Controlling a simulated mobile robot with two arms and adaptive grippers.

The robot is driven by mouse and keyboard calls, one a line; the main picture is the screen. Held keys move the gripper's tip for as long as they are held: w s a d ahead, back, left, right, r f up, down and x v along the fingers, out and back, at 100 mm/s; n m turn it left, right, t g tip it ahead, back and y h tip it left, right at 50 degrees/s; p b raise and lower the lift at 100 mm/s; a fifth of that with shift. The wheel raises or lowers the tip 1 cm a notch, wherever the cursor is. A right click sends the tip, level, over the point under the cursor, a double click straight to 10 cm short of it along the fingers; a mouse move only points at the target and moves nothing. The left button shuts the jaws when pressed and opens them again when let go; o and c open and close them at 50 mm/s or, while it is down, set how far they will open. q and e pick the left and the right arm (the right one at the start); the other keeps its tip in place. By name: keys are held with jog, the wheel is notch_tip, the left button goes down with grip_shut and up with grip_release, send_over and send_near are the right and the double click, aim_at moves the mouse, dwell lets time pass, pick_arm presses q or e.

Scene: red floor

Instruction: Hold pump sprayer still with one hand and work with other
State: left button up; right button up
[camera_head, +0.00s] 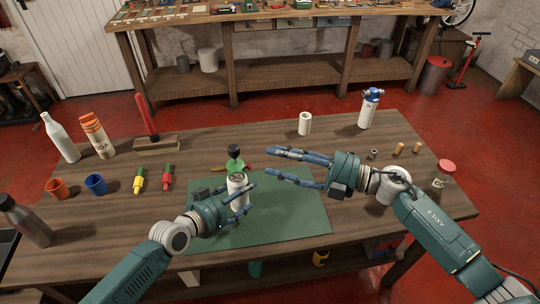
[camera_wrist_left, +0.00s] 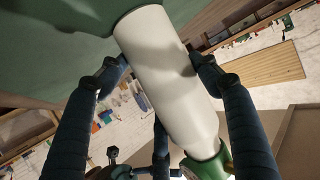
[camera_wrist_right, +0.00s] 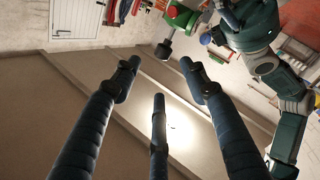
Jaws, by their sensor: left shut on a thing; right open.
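The pump sprayer has a white bottle body (camera_head: 237,186) with a green head (camera_head: 240,166) and a black knob (camera_head: 234,151). It stands upright on the green mat (camera_head: 290,238). My left gripper (camera_head: 246,198) is shut around its body. In the left wrist view the white body (camera_wrist_left: 165,75) lies between the fingers, below the green head. My right gripper (camera_head: 272,163) is open and empty, just right of the sprayer's head and apart from it. In the right wrist view the black knob (camera_wrist_right: 163,50) shows beyond the fingertips.
A white cup (camera_head: 305,123), a blue-topped canister (camera_head: 369,108) and a red-lidded jar (camera_head: 441,174) stand right. The mat's right part is clear.

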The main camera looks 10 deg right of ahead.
jog(key=shift+w+a+r, duration=0.1)
jog(key=shift+a+r, duration=0.05)
jog(key=c, duration=0.7)
jog(key=a+r+g, duration=0.1)
jog(key=w+a+r+g, duration=0.1)
jog(key=r, duration=0.1)
jog(key=a+r+g, duration=0.1)
jog(key=a+g, duration=0.1)
jog(key=shift+w+r+y, duration=0.15)
jog(key=shift+w+y, duration=0.15)
grip_shut()
jog(key=w+d+r+m+g+h, duration=0.25)
jog(key=r+m+g+h, duration=0.35)
jog(key=r, duration=0.5)
jog(key=n+t+h, duration=0.1)
jog(key=t, duration=0.1)
send_over(238, 148)
notch_tip(238, 148, down, 7)
jog(key=shift+d+f, duration=0.1)
jog(key=shift+d, duration=0.05)
notch_tip(238, 148, down, 3)
jog(key=shift+r, duration=0.2)
jog(key=shift+f, duration=0.75)
